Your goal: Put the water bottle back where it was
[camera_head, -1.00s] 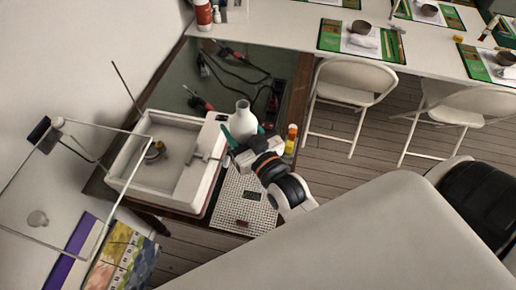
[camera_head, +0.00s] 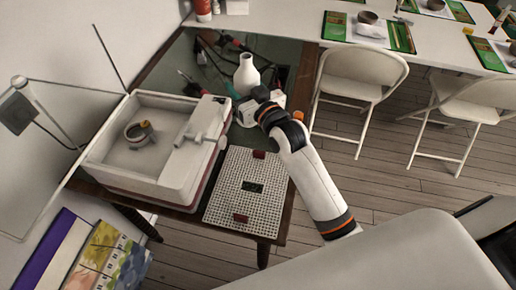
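The white water bottle (camera_head: 247,75) with a narrow neck is upright above the dark glass tabletop beyond the white basin. My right arm comes in from the lower right. The gripper is at the bottle's lower body and appears shut on it; most of its fingers are hidden by the wrist. I cannot tell whether the bottle touches the tabletop. My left gripper is not in view.
Cables and tools (camera_head: 225,45) lie behind the bottle. An orange-capped container (camera_head: 298,115) stands close beside my arm. White chairs (camera_head: 352,75) stand at right.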

